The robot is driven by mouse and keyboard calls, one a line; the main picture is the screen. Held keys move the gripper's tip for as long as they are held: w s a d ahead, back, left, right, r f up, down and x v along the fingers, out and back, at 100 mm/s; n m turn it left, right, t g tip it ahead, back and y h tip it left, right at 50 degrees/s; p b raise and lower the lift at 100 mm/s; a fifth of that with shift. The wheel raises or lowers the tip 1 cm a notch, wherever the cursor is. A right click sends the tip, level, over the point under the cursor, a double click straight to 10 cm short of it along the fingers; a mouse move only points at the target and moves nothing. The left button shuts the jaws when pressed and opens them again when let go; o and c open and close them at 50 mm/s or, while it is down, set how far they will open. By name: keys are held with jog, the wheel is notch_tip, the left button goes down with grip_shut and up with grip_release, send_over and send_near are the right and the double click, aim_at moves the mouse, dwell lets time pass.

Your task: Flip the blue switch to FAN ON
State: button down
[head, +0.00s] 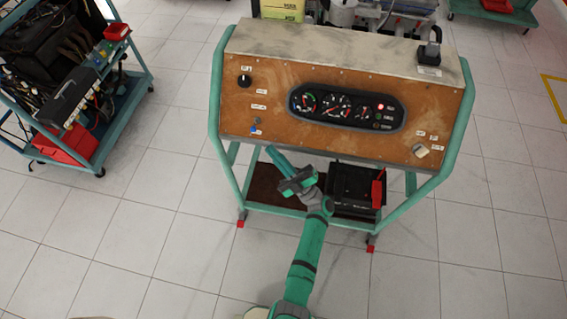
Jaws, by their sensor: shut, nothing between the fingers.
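The blue switch (254,128) is a small lever low on the left part of the wooden front panel (210,97). Small white labels sit near it, too small to read. Which way the lever is set cannot be told at this size. My gripper (269,150) is at the end of my green arm, just below and to the right of the switch, near the panel's lower edge. It looks shut and empty, and it appears apart from the switch. Whether it touches the panel cannot be told.
The trainer has a teal tube frame (461,120), a gauge cluster (347,108), a black knob (244,81) above the switch and a key switch (421,151) at right. A black battery (352,186) stands on the lower shelf. Another cart (138,82) is at left. Tiled floor in front is clear.

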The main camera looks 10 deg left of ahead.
aim_at(255, 125)
jog(key=x, duration=0.6)
jog(key=shift+m, duration=0.4)
